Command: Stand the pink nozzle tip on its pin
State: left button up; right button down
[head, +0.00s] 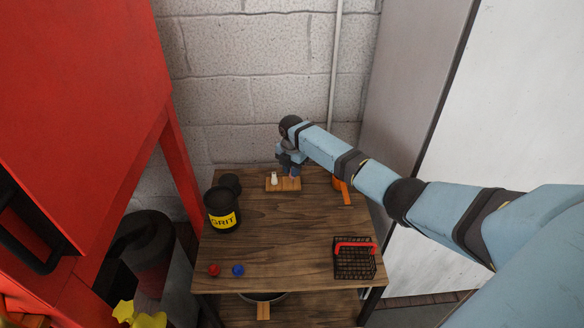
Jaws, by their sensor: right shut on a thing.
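My right gripper (292,168) is at the back of the wooden table, just above the right part of a small wooden pin block (283,186). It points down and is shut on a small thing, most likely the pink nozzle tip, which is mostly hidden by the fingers. A white nozzle tip (274,178) stands upright on the left part of the block. The pin under my right gripper cannot be made out. My left gripper is not in view.
On the table (285,225) stand a black grit can (221,210), red and blue balls (214,270) at the front left, and a black wire basket (355,262) at the front right. An orange item (341,189) lies right of the block. The table's middle is clear.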

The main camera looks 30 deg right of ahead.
aim_at(283, 181)
jog(key=shift+p, duration=0.35)
dwell(0.5)
jog(key=shift+f+p, duration=0.25)
jog(key=shift+p, duration=0.1)
dwell(1.4)
jog(key=shift+f+p, duration=0.55)
jog(key=shift+f, duration=0.4)
dwell(4.4)
